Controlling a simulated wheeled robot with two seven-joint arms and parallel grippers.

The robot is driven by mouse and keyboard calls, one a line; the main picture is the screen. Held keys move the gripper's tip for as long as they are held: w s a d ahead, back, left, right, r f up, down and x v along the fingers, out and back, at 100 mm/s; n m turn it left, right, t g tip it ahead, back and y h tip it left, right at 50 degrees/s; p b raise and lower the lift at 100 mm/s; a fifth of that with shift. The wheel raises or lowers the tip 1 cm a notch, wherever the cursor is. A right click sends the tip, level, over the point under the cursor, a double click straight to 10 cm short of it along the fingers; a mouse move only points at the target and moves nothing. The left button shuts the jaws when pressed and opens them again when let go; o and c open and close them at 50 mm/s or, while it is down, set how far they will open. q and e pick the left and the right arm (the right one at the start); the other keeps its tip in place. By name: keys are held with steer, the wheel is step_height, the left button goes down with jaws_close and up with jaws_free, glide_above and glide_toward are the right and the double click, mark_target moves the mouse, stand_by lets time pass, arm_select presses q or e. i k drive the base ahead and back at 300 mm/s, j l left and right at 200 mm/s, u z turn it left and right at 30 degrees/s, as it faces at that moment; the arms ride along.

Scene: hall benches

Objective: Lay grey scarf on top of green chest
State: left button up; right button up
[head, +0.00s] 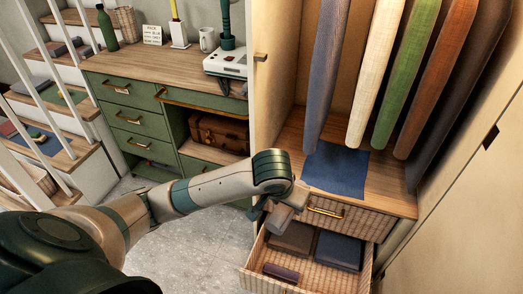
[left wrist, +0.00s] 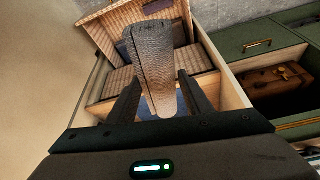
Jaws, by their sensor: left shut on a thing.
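My left gripper (head: 283,216) is shut on the grey scarf (left wrist: 152,55), a folded, ribbed grey cloth that stands out between the two fingers in the left wrist view. In the head view I cannot clearly tell the scarf from the gripper. The gripper is over the open wardrobe drawer, at its back left. The green chest (head: 135,121) is at the left back, with green drawers and a wooden top; its fronts also show in the left wrist view (left wrist: 252,43). The gripper is apart from the chest, in front of it and to the right. My right gripper is not in view.
On the chest top stand a bottle (head: 107,30), a sign, a mug (head: 207,40) and a white device (head: 226,63). The top's left middle is bare. A brown suitcase (head: 217,133) sits in the chest's open bay. The wicker drawer (head: 255,277) holds folded cloths. Garments hang above.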

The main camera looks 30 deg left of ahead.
mark_target(160, 64)
steer(key=j, duration=0.5)
steer(key=i+j+u, duration=0.1)
steer(key=j, duration=0.85)
steer(key=i+j+u, duration=0.1)
steer(key=j, duration=0.35)
steer(key=i+j, duration=0.1)
steer(key=j, duration=0.35)
steer(key=j+u, duration=0.1)
steer(key=j, duration=0.4)
steer(key=i+j, duration=0.15)
steer(key=j, duration=0.3)
steer(key=i+j, duration=0.1)
steer(key=j, duration=0.35)
steer(key=u, duration=0.05)
